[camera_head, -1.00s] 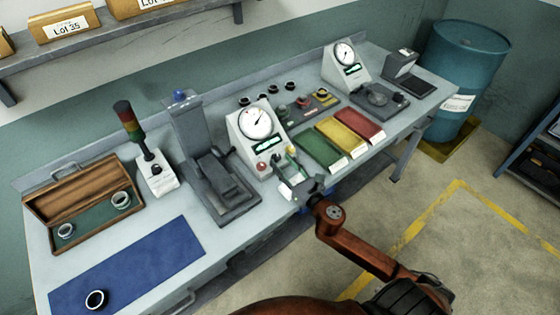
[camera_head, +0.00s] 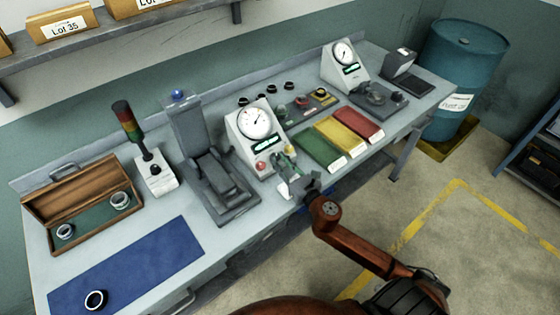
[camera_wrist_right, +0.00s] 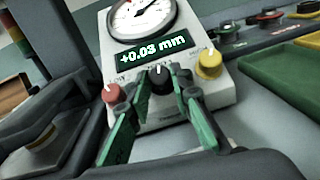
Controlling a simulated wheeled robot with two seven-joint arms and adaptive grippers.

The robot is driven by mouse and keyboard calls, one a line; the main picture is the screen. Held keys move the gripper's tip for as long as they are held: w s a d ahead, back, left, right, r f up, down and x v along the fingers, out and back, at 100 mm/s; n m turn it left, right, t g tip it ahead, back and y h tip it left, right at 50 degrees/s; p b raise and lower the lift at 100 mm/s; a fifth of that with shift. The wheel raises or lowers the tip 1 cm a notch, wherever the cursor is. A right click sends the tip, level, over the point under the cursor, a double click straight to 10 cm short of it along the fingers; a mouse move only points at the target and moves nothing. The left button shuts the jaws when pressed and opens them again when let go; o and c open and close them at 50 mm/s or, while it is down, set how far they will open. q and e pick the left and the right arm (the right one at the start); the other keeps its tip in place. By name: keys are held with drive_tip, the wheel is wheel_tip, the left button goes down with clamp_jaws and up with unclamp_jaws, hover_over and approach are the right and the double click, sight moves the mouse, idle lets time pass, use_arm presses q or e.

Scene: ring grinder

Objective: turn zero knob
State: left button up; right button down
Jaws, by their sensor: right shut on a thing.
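The near gauge box (camera_head: 244,146) stands on the bench with a round dial and a lit readout. In the right wrist view the readout (camera_wrist_right: 152,50) shows +0.03 mm. Below it is a black knob (camera_wrist_right: 159,77), between a red knob (camera_wrist_right: 111,93) on the left and a yellow knob (camera_wrist_right: 209,65) on the right. My right gripper (camera_head: 281,161) is at the front of this box. Its green-padded fingers are closed on the black knob from both sides. The knob is mostly hidden in the head view. My left gripper is not in view.
A grey stand (camera_head: 190,120) is close on the left of the gauge box. Green, yellow and red trays (camera_head: 373,124) lie on its right, with a second gauge (camera_head: 345,62) beyond. A blue mat (camera_head: 130,270) with a dark ring lies at the front left.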

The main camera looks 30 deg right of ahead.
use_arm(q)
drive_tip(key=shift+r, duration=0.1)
use_arm(e)
drive_tip(key=shift+a+r+m+h+p, duration=0.1)
drive_tip(key=shift+r+m+h+p, duration=0.1)
drive_tip(key=shift+m+h+p, duration=0.5)
drive_tip(key=m+h+p, duration=0.2)
drive_tip(key=m+g+h+p, duration=0.1)
drive_tip(key=m+p, duration=0.1)
drive_tip(key=p, duration=0.1)
drive_tip(key=a+m+g+h+p, duration=0.1)
drive_tip(key=m+h+p, duration=0.1)
drive_tip(key=m, duration=0.1)
drive_tip(key=shift+w+r+h, duration=0.15)
drive_tip(key=shift+r+h, duration=0.05)
drive_tip(key=shift+h, duration=0.1)
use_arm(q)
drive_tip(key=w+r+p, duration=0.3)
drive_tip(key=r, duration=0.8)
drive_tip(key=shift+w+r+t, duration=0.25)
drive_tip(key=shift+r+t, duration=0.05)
use_arm(e)
drive_tip(key=shift+w+f+m+g+h, duration=0.15)
drive_tip(key=shift+m+g+h, duration=0.85)
drive_tip(key=shift+m+g, duration=0.55)
drive_tip(key=c, duration=1.7)
unclamp_jaws()
drive_tip(key=shift+c, duration=0.2)
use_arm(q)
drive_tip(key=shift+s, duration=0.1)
